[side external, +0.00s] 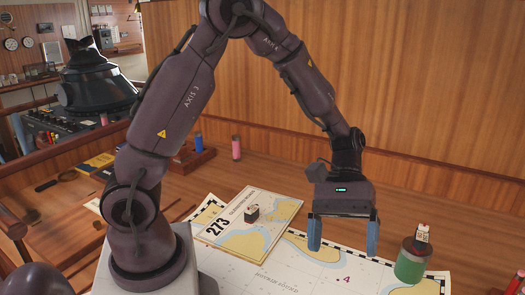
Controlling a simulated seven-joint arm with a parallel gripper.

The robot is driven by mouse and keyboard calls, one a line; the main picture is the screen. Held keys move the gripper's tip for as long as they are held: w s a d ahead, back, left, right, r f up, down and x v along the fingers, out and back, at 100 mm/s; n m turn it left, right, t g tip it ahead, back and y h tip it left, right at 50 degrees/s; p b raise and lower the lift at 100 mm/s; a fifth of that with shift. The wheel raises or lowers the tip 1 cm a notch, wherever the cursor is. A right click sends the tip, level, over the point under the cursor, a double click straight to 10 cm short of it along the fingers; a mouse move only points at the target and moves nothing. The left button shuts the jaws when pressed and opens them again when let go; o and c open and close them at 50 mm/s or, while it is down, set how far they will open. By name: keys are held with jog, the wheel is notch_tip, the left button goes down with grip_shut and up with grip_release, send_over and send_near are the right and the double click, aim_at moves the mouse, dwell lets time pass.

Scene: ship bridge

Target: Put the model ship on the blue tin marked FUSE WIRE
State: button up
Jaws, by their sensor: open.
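My gripper (343,248) is open and empty, its two blue fingers pointing down above the chart. A small dark object with white and red parts (252,213) sits on the booklet marked 273, left of my gripper. A small white, red and black object (422,233) stands on a green tin (411,264) at the right. Either small object could be the model ship; I cannot tell which. No blue tin with readable FUSE WIRE lettering shows. A small blue cylinder (198,145) stands at the back left, too small to read.
The booklet (225,238) lies on a large chart (300,272) on the wooden desk. A pink cylinder (236,148) stands near a wooden block. A wooden panel (400,90) rises behind the desk. A red object (518,282) shows at the right edge. Chart between booklet and green tin is mostly clear.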

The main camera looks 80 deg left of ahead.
jog(key=s+a+r+m+t+y, duration=0.4)
jog(key=s+r+t, duration=0.1)
jog(key=r, duration=0.2)
jog(key=s+a+r+m+t+y, duration=0.4)
jog(key=s+a+r, duration=0.1)
jog(key=s+r, duration=0.1)
jog(key=shift+s+r+t, duration=0.25)
jog(key=shift+r+t, duration=0.15)
jog(key=shift+r, duration=0.2)
